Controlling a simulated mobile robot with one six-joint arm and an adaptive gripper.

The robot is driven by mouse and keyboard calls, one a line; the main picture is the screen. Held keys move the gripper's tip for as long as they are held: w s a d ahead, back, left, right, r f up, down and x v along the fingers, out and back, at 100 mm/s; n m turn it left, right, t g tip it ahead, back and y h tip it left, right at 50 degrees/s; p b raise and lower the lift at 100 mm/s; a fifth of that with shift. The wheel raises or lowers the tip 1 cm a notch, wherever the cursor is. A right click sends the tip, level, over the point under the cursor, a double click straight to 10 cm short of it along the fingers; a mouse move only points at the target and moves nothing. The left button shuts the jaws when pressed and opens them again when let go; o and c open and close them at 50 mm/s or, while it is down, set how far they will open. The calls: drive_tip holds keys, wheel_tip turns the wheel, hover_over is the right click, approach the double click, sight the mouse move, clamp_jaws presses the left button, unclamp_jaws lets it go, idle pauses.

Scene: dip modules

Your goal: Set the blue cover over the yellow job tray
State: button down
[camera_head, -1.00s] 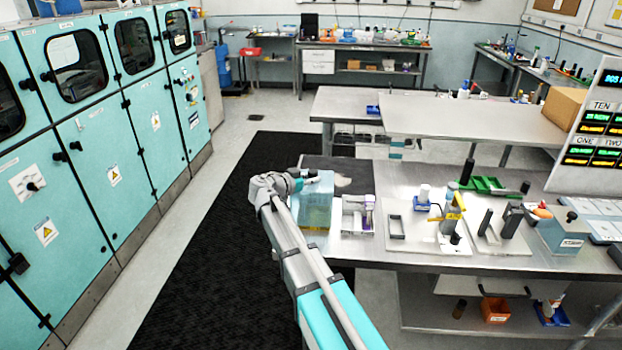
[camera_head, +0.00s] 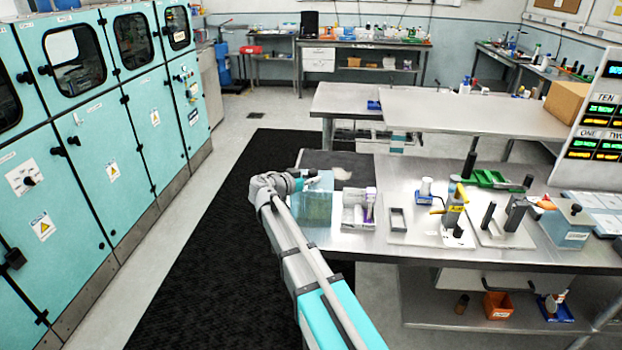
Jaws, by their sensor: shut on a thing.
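The blue cover (camera_head: 312,208) is a pale, see-through box at the left end of the steel bench. My gripper (camera_head: 310,180) is at its top and shut on it, with my arm reaching in from below. The cover looks upright, near the bench's left edge. I cannot tell whether its lower rim touches the bench. I cannot make out the yellow job tray; it may be hidden by the cover or my arm.
A pale divided holder (camera_head: 358,210) stands close to the cover's right. Farther right are a small grey frame (camera_head: 398,220), a yellow-handled tool (camera_head: 453,205), a green tray (camera_head: 490,178) and a grey-blue box (camera_head: 566,228). A dark mat (camera_head: 350,160) lies behind.

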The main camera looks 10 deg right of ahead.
drive_tip(key=shift+c, duration=2.4)
unclamp_jaws()
drive_tip(key=shift+r, duration=0.15)
drive_tip(key=shift+r+p, duration=3.35)
drive_tip(key=shift+p, duration=0.15)
drive_tip(key=shift+s, duration=0.2)
